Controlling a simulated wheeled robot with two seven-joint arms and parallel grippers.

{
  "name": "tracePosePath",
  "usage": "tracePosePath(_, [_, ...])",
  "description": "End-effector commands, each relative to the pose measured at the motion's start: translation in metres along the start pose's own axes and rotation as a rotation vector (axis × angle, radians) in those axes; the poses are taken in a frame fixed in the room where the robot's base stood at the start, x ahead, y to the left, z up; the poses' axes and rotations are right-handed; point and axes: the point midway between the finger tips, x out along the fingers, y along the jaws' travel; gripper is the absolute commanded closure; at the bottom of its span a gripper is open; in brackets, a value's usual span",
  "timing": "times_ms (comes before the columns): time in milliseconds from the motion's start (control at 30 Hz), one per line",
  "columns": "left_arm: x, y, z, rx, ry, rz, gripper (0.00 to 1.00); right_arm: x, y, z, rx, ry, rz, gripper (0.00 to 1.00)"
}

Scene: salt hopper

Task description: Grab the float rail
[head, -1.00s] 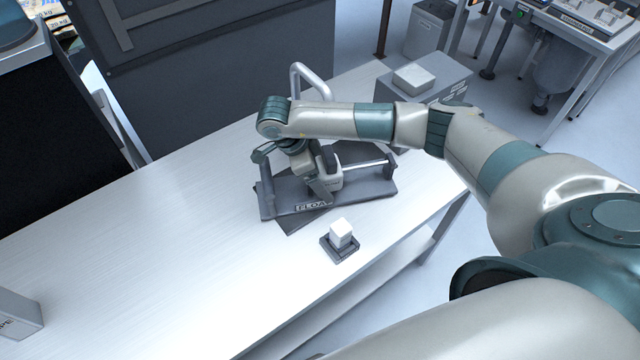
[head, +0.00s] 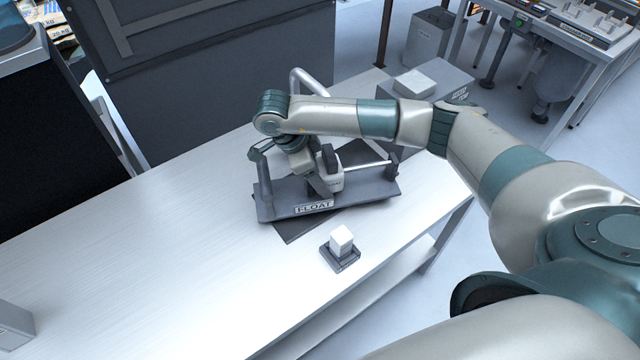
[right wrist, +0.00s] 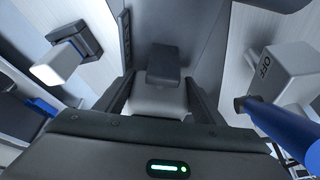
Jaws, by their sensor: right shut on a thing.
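The float rail is a dark grey base (head: 372,200) with a FLOAT label on its front. It has upright end posts and a silver bar (head: 368,167) across. A pale block with a dark top (head: 331,158) sits at the bar's middle. My right gripper (head: 322,182) comes down over this block, shut on it. In the right wrist view the block (right wrist: 160,95) fills the space between the two fingers of my right gripper (right wrist: 163,100). The base lies over a dark mat (head: 292,232); I cannot tell whether it touches it. My left gripper is not in view.
A white cube (head: 341,236) on a small dark stand (head: 342,259) is in front of the rail. A grey box (head: 450,88) stands at the table's far right. A curved grey handle (head: 306,76) rises behind. The table's left half (head: 150,240) is mostly clear.

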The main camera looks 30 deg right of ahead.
Motion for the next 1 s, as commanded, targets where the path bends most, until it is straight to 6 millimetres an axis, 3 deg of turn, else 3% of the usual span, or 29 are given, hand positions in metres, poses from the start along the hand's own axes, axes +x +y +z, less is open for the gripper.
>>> tracePosePath(67, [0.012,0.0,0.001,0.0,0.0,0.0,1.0,-0.006,-0.001,-0.003,0.001,-0.001,-0.005,0.77])
tracePosePath(700, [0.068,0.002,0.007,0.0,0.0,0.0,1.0,-0.061,0.0,0.131,-0.001,-0.002,-0.004,0.77])
tracePosePath(1000, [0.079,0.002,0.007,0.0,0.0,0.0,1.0,-0.076,-0.001,0.16,0.0,-0.001,-0.002,0.77])
